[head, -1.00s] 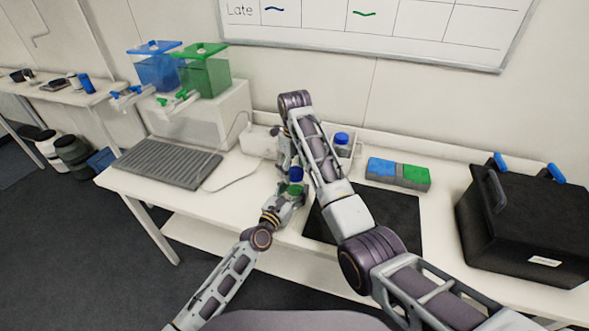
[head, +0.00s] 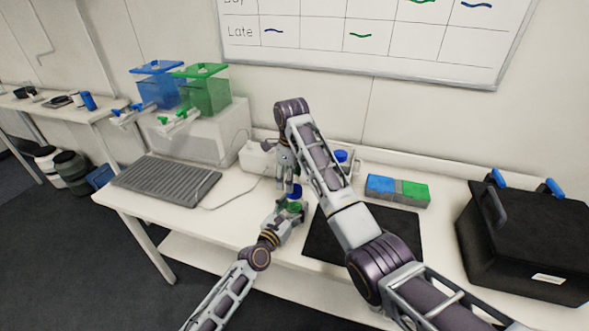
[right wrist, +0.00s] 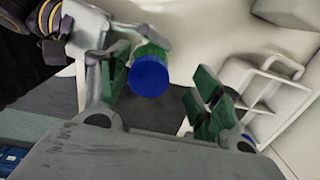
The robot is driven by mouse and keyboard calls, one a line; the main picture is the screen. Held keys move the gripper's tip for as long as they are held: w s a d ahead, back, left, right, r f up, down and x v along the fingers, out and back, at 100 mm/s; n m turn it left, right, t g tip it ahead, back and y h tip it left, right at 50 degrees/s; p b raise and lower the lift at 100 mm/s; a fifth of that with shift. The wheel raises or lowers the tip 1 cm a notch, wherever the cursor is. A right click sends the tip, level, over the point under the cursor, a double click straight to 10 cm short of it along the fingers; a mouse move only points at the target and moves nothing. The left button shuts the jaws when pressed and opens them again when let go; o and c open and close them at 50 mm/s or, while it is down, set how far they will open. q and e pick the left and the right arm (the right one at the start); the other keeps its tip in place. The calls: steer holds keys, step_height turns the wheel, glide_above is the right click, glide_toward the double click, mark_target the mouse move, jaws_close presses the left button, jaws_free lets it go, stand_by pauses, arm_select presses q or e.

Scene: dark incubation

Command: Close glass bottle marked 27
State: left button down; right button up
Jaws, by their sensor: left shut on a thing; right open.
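A small bottle with a blue cap (head: 296,190) is held upright above the bench by my left gripper (head: 291,206). In the right wrist view the same blue cap (right wrist: 149,75) sits on the bottle top; how tightly cannot be told. My left gripper shows behind it there. My right gripper (right wrist: 163,92) is open, its green-padded fingers on either side of the cap, which lies nearer the left finger. In the head view my right gripper (head: 286,160) is just above the cap, partly hidden by its arm. No number on the bottle is readable.
A white rack (right wrist: 265,85) stands behind the right arm, with another blue-capped bottle (head: 341,156) there. A dark mat (head: 400,235), a blue-and-green block (head: 397,190) and a black box (head: 525,235) lie to the right. A grey ribbed plate (head: 167,180) lies left.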

mark_target(295, 189)
steer(key=r+m, duration=0.1)
steer(key=m, duration=1)
steer(key=r+m, duration=0.2)
steer(key=m, duration=0.8)
steer(key=r+m, duration=0.2)
steer(key=m, duration=0.9)
steer(key=shift+s+m, duration=0.3)
steer(key=shift+s, duration=0.05)
steer(key=n, duration=0.2)
steer(key=d+n, duration=0.1)
steer(key=n, duration=0.2)
steer(key=shift+s+d+f+n+g, duration=0.25)
steer(key=shift+s+n+g, duration=0.05)
steer(key=shift+n, duration=0.1)
steer(key=shift+f, duration=0.1)
stand_by(0.4)
steer(key=shift+f, duration=3.95)
